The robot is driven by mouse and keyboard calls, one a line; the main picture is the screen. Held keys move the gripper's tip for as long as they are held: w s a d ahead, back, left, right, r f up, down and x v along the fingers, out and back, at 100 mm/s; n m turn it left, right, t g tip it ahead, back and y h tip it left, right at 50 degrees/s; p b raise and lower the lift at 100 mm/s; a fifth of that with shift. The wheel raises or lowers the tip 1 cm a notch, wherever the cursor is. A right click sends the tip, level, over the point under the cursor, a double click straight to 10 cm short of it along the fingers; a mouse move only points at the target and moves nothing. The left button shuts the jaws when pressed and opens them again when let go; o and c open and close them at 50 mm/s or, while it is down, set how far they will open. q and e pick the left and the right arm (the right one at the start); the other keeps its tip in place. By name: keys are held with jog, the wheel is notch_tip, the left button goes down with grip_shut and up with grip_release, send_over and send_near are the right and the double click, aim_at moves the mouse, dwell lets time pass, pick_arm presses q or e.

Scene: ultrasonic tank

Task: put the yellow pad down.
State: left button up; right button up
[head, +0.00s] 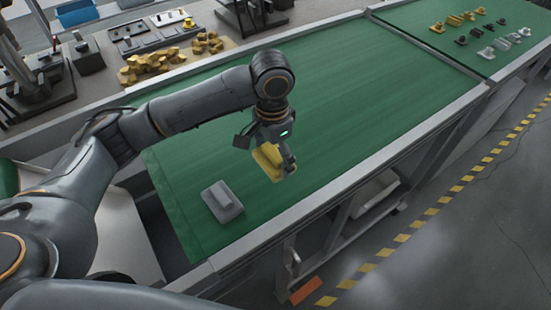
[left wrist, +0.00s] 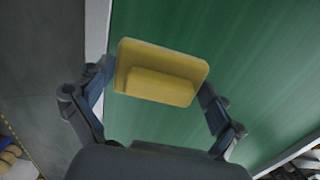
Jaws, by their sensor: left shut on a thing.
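The yellow pad (head: 268,157) is held in my left gripper (head: 272,158) over the green work surface (head: 330,110). In the left wrist view the pad (left wrist: 162,72) is a flat block with a raised smaller block on it. The fingers of my left gripper (left wrist: 155,95) are on either side of it. I cannot tell whether the pad touches the surface. A grey pad (head: 222,201) of similar shape lies on the green surface, left of and nearer than the gripper. My right gripper is not in view.
Yellow pieces (head: 150,65) lie heaped on the bench behind. Several small yellow, black and grey parts (head: 487,38) lie on the far green section. The green surface is clear to the right of my gripper. A metal rail (head: 340,190) runs along its near edge.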

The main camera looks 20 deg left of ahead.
aim_at(276, 155)
pick_arm(q)
jog(key=w+f, duration=0.2)
jog(key=f, duration=0.1)
jog(key=shift+w+f, duration=0.1)
jog(key=shift+w, duration=0.25)
jog(key=shift+w+f+p, duration=0.15)
jog(key=shift+f+p, duration=0.05)
jog(key=shift+p, duration=0.1)
jog(key=f, duration=0.1)
jog(key=f+p, duration=0.1)
jog(key=f, duration=0.1)
jog(key=shift+w+a+p, duration=0.15)
jog(key=shift+w+p, duration=0.05)
jog(key=shift+p, duration=0.1)
jog(key=shift+f, duration=0.4)
jog(key=o, duration=0.7)
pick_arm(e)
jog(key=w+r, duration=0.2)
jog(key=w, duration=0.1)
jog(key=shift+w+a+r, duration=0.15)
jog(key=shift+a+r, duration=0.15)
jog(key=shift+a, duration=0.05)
